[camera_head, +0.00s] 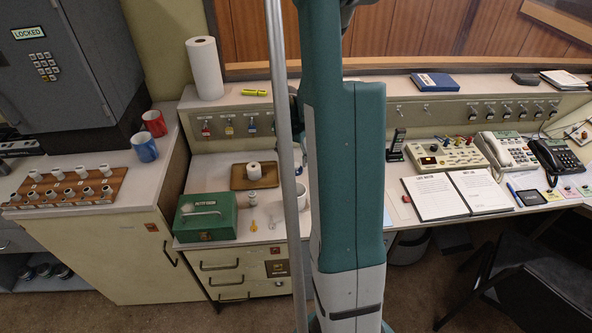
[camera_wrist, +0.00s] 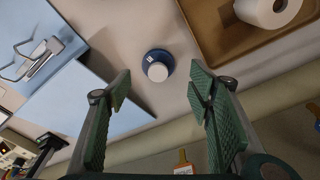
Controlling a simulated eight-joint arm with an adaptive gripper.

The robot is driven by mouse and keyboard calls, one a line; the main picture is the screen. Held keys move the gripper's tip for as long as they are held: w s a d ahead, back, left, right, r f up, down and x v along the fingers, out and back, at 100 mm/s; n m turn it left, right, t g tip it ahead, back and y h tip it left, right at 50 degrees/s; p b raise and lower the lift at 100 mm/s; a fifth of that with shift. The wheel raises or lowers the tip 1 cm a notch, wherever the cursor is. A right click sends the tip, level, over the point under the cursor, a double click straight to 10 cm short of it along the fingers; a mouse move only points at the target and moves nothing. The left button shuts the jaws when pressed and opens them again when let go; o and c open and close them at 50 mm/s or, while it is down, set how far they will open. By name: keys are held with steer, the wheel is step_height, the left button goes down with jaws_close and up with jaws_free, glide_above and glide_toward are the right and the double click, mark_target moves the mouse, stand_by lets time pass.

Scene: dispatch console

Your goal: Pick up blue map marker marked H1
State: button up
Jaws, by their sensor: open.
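In the wrist view a blue round-based marker (camera_wrist: 158,64) with a white top stands on the pale counter. A small white mark shows on its blue base, too small to read as H1. My gripper (camera_wrist: 160,92) is open and empty, its two green ribbed fingers spread to the left and right. The marker shows between and beyond the fingertips, apart from both. In the head view my arm covers the middle of the scene and my gripper cannot be made out.
A brown tray (camera_wrist: 212,40) with a white roll (camera_wrist: 268,8) lies close to the marker.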

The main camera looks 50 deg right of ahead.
mark_target(296, 164)
steer(key=shift+d+f+b, duration=0.2)
steer(key=shift+f+b, duration=0.05)
steer(key=shift+f, duration=0.6)
steer(key=shift+d+f+b, duration=0.15)
steer(key=shift+f+b, duration=0.1)
steer(key=shift+f, duration=0.6)
steer(key=shift+d+f+b, duration=0.2)
steer(key=shift+f+b, duration=0.05)
steer(key=shift+f, duration=0.6)
steer(key=c, duration=1)
